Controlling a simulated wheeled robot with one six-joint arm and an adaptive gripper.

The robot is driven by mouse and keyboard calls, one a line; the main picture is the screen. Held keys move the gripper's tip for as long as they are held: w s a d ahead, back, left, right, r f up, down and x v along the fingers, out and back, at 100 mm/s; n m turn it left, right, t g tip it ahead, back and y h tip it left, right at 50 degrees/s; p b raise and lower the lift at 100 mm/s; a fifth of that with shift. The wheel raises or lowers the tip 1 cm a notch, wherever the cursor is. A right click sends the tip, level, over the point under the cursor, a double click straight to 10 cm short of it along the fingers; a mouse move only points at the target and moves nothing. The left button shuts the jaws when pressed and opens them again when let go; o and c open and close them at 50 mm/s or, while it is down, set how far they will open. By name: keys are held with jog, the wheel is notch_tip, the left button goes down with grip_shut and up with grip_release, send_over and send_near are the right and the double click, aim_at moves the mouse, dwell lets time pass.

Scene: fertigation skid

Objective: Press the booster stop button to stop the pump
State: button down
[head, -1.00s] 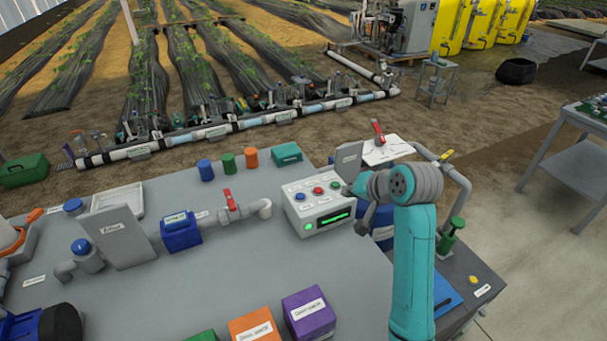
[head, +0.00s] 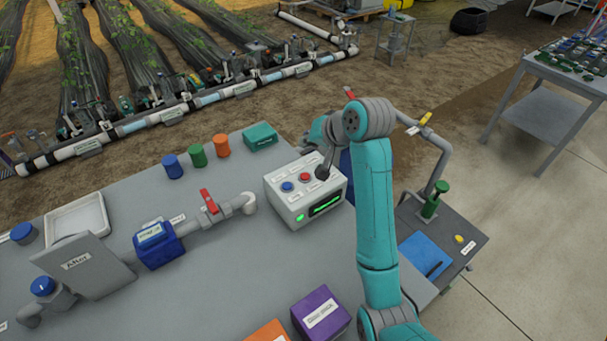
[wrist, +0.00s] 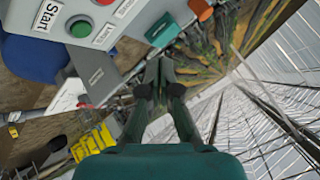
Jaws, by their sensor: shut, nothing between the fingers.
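The grey-white control box (head: 305,208) stands on the bench. Its top carries a blue button (head: 287,187) and a red button (head: 304,177); its front has a green-lit display (head: 325,204). My gripper (head: 322,172) is shut and empty, over the right end of the box top, right of the red button; it hides the green button there. In the wrist view, the shut fingers (wrist: 160,75) show beside the box. The green button (wrist: 80,27) has a "Start" label beside it, and the red button (wrist: 103,2) is cut by the top edge. Contact cannot be told.
A pipe with a red-handled valve (head: 208,201) lies left of the box. Blue, green and orange cups (head: 222,146) and a teal box (head: 260,136) stand behind. A purple box (head: 320,313) sits at the front. Bare bench lies between.

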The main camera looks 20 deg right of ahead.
aim_at(307, 177)
jog(key=shift+f, duration=0.1)
jog(key=shift+f, duration=4.3)
jog(key=shift+f, duration=0.2)
jog(key=shift+f, duration=0.25)
jog(key=shift+f, duration=0.35)
jog(key=shift+r, duration=0.8)
jog(key=shift+r, duration=2.5)
